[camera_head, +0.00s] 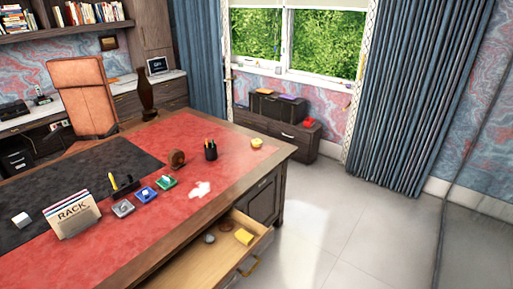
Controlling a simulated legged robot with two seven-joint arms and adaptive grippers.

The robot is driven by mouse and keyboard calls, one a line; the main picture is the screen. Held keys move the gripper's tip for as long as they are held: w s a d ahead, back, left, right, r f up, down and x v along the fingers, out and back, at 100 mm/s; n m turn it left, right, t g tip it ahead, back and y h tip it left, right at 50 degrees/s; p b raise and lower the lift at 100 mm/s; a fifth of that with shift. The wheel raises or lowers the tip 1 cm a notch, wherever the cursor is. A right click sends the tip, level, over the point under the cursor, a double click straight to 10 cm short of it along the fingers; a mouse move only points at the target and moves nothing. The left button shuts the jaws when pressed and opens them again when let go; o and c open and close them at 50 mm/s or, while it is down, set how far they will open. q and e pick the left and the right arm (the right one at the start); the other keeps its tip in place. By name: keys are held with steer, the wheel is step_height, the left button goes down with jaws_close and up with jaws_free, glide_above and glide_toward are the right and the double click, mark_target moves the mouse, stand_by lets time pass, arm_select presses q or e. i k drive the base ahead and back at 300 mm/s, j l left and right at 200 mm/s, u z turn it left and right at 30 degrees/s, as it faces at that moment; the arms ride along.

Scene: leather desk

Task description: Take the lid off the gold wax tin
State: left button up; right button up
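I cannot surely tell which thing is the gold wax tin. A small yellow-gold object (257,143) sits on the red desk top near its far right corner; it is too small to make out a lid. In the open drawer (190,262) lie a yellow block-like thing (244,237) and a small round grey thing (209,239). Neither of my grippers is in view.
The desk (225,165) holds a pen cup (210,150), a brown round thing (177,159), several small coloured items, a white patch (200,189) and a file rack (72,214). The drawer juts out at the front right. The tiled floor (345,235) at right is clear.

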mark_target(256, 141)
steer(key=u, duration=1.2)
steer(key=l+u, duration=0.1)
steer(key=u, duration=0.3)
steer(key=l+u, duration=0.15)
steer(key=u, duration=0.2)
steer(key=l+u, duration=0.15)
steer(key=l, duration=1.3)
steer(key=i, duration=0.05)
